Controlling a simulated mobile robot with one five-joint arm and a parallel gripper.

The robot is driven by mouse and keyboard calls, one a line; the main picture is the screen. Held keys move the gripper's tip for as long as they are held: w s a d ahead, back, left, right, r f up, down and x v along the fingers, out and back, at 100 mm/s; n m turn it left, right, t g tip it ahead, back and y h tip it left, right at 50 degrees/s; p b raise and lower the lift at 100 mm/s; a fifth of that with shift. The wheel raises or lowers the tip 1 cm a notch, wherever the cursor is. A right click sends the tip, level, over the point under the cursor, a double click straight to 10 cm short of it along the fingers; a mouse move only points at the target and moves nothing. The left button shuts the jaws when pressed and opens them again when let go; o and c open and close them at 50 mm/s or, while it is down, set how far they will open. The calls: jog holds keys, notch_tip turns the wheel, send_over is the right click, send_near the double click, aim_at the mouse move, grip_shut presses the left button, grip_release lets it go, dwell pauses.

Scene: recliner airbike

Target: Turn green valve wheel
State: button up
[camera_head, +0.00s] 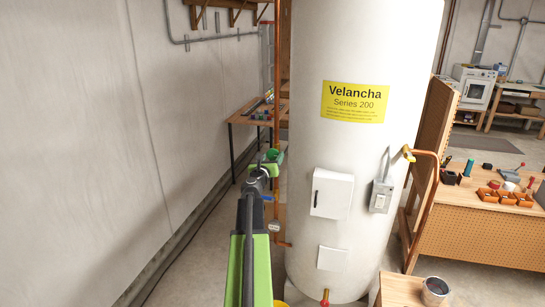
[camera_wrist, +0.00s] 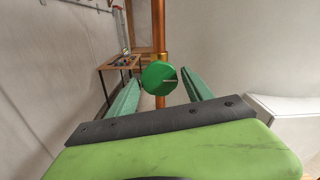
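The green valve wheel (camera_wrist: 157,78) sits on a vertical copper pipe (camera_wrist: 159,30), in the middle of the wrist view. In the head view, the wheel (camera_head: 272,154) is small and partly crowded by my gripper (camera_head: 264,166), left of the white tank. My gripper (camera_wrist: 160,84) is open, with one green finger on each side of the wheel in the wrist view. A gap shows between the wheel and the right finger; the left finger looks very close to it. I cannot tell whether the wheel is between the fingertips or just beyond them.
The large white tank (camera_head: 335,170) with a yellow label stands right of my arm. A plain wall (camera_head: 80,140) runs along the left. A small table (camera_head: 250,118) is behind the pipe. A workbench (camera_head: 480,225) with orange trays stands at the right.

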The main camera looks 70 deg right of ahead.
jog(key=a, duration=0.5)
jog(key=shift+s, duration=0.1)
dwell(0.4)
